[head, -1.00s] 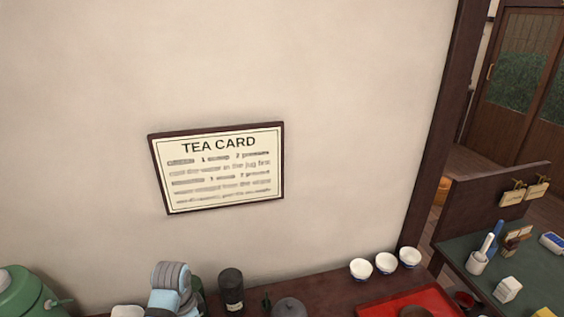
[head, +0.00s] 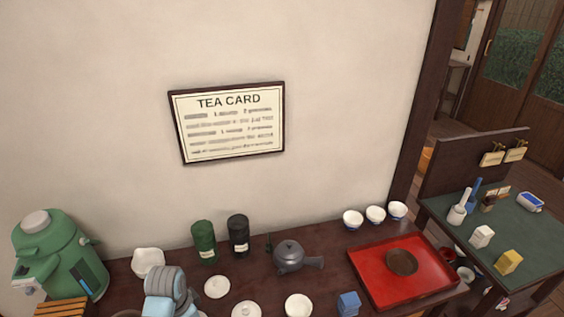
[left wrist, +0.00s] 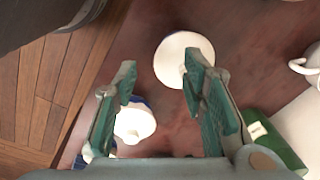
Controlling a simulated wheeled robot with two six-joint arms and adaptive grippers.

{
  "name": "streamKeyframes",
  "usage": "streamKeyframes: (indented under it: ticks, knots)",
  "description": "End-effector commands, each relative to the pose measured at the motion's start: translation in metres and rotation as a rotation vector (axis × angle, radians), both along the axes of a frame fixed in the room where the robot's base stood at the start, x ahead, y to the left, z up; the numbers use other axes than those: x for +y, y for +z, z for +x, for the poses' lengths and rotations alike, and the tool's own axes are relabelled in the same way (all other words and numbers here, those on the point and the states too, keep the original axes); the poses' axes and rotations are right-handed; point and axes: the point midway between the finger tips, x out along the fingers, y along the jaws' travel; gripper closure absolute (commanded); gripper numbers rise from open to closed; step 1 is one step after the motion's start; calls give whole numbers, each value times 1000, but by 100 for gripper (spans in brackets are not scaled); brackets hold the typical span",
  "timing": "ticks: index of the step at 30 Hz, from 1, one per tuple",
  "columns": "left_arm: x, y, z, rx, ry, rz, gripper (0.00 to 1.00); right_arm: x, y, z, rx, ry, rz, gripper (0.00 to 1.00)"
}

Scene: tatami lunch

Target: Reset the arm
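My left gripper (left wrist: 158,80) shows in the left wrist view with its two green-padded fingers apart and nothing between them. It is over a dark red-brown surface. A white round piece (left wrist: 172,58) lies partly behind the right finger, and a white and blue cup (left wrist: 135,124) shows beside the left finger. In the head view a light blue and grey arm part of mine (head: 166,287) rises at the bottom left; no fingertips show there. My right gripper is not in view.
The dark counter holds a green dispenser (head: 62,250), green canister (head: 204,243), black canister (head: 238,236), grey teapot (head: 290,256), white bowl (head: 148,262), blue box (head: 348,303) and red tray (head: 365,262). Three white cups stand at the back. A tea card (head: 228,122) hangs on the wall.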

Motion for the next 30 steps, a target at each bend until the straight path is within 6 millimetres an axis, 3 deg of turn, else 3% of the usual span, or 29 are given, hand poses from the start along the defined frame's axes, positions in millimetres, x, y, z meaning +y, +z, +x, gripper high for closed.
streamKeyframes:
  ticks: [6,11,17,23,30]
  knots:
    - [10,-16,-51,-63,168,8,62,0,0,1,-1,0,0,60]
    - [16,-16,-98,-129,320,3,62,0,0,0,0,0,0,60]
    - [18,1,-153,-208,489,-25,62,0,0,-1,2,0,0,60]
    - [15,31,-200,-275,633,-74,62,0,0,-1,2,0,0,60]
    - [22,-44,-189,-238,651,-61,62,0,0,-1,1,0,0,60]
